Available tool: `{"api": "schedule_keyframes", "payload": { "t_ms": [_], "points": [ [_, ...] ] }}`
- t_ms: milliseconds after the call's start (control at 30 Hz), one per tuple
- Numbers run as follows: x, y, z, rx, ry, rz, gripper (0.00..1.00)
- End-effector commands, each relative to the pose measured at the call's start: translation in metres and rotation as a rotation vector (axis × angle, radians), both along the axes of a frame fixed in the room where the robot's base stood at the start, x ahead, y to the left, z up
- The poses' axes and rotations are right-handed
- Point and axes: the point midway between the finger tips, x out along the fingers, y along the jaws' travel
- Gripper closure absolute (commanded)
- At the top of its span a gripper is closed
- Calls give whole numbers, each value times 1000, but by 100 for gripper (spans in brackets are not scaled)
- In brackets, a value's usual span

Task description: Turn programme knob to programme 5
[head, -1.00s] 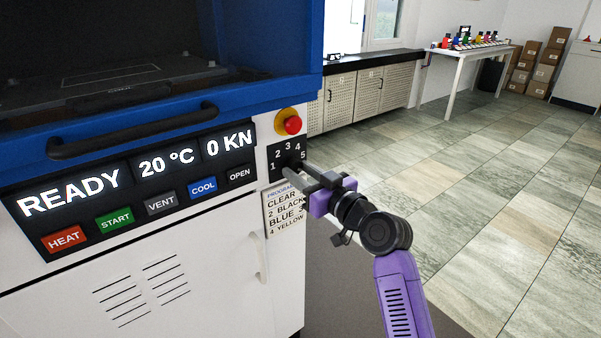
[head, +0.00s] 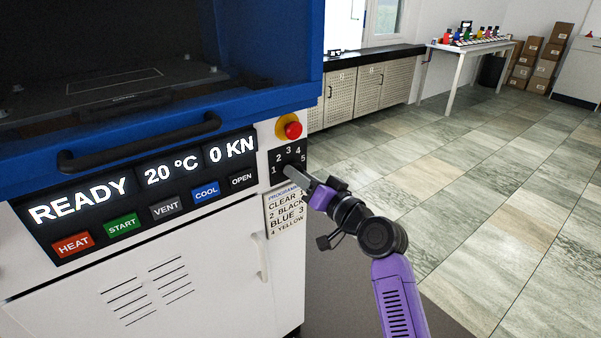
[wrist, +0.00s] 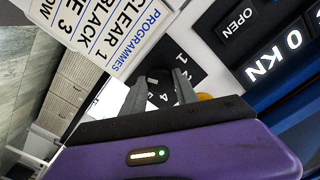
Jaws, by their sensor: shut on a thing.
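The programme knob sits on a black dial plate (head: 288,153) with white numbers 1 to 5, on the press front below the red button. My gripper (head: 292,172) reaches in from the lower right and is shut on the knob. The fingers hide most of the knob in the head view. In the wrist view the gripper (wrist: 158,82) has one finger on each side of the dark knob (wrist: 152,79), with the dial plate behind it. The picture there is rolled, and the numbers are tilted. I cannot make out which number the knob points to.
A programme list label (head: 285,212) is just below the dial, close to my gripper. The red button (head: 293,130) is above it. The display panel (head: 150,190) reads READY, 20 °C and 0 KN. Open floor (head: 460,190) lies to the right.

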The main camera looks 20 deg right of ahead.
Motion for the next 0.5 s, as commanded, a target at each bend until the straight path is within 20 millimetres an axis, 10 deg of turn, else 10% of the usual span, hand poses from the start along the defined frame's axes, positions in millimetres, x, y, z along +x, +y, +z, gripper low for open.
{"api": "schedule_keyframes", "payload": {
  "t_ms": [500],
  "points": [
    [0,0,-1,95,32,1,100]
  ]
}}
